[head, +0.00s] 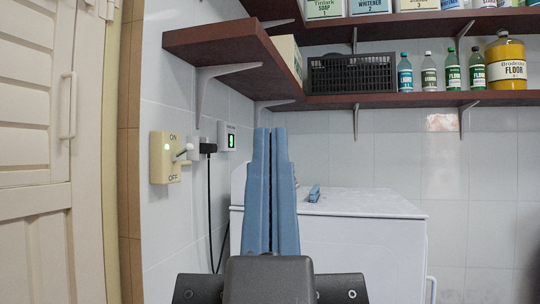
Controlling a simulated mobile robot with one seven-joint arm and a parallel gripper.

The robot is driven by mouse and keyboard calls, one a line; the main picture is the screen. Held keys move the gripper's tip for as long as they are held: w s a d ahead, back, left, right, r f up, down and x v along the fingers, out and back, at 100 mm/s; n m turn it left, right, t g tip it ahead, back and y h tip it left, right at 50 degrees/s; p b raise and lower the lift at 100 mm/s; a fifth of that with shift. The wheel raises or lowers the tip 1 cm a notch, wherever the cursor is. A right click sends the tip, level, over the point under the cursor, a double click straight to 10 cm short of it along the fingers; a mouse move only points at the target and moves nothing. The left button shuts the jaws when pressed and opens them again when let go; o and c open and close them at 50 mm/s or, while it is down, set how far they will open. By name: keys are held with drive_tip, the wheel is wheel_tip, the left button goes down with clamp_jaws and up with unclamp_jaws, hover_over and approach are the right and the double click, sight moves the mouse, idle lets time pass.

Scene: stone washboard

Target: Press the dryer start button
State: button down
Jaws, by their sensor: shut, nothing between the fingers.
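My gripper (270,132) is in the middle of the head view. Its two long blue fingers are shut side by side, hold nothing and point away from me. Beyond them stands a white box-shaped machine (370,250), which looks like the dryer. Its flat top and front show, and a raised panel (238,184) at its left is partly hidden behind my fingers. I cannot make out a start button on it. A cream ON/OFF wall switch (164,160) with a lit green light and a lever is on the left wall.
A small blue object (314,193) lies on the machine's top. A plug with a black cable (208,150) and a green-lit wall panel (227,138) are on the left wall. Brown shelves (215,40) with bottles and a dark basket (350,75) hang above. A cream door (35,150) is at left.

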wheel_tip(320, 180, up, 40)
drive_tip(key=p, duration=3.7)
drive_tip(key=shift+r+p, duration=0.2)
drive_tip(key=shift+p, duration=0.15)
